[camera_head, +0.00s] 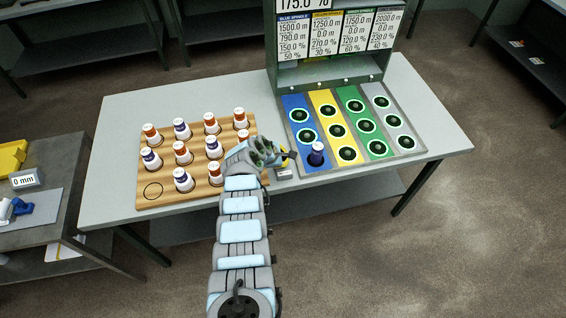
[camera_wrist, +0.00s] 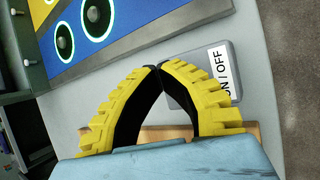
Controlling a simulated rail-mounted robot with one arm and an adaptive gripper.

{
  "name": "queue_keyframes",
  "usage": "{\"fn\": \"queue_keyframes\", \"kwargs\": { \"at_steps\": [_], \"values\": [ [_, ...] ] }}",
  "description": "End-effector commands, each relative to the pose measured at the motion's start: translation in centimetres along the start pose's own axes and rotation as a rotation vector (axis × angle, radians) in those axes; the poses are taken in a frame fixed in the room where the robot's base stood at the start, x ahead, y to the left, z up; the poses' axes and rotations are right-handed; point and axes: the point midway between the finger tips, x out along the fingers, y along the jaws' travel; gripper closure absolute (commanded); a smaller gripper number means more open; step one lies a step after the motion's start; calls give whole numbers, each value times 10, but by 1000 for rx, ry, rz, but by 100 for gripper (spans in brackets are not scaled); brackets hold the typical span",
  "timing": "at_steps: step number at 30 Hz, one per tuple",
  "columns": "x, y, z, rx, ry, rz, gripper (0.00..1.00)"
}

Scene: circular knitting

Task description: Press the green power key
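A small grey switch box with a white ON/OFF label (camera_wrist: 219,74) shows in the wrist view, partly behind my right-hand finger. In the head view a small box (camera_head: 283,174) sits on the table just below my gripper (camera_head: 289,155). I cannot make out a green key in either view; my fingers may hide it. My gripper also shows in the wrist view (camera_wrist: 156,69), with its yellow ridged fingers meeting at the tips and nothing held between them. The tips are beside the label, and I cannot tell whether they touch the box.
A wooden tray (camera_head: 205,197) with several spools lies left of my gripper. A striped panel (camera_head: 384,151) with green-ringed holders is to the right, with a dark blue spool (camera_head: 317,153) on its blue strip. A display cabinet (camera_head: 330,70) stands behind.

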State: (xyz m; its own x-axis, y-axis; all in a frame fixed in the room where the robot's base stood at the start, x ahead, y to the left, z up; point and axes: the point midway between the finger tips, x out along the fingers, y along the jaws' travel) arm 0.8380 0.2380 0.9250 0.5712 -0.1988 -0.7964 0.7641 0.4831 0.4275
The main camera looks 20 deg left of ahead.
Motion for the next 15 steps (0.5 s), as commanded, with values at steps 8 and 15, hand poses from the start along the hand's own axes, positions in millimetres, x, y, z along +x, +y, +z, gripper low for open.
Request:
{"fn": "queue_keyframes", "kwargs": {
  "at_steps": [8, 15],
  "values": [
    [-3, 1, 1, -1, 1, -1, 100],
    [-6, 3, 3, 0, 0, 0, 100]
  ]
}}
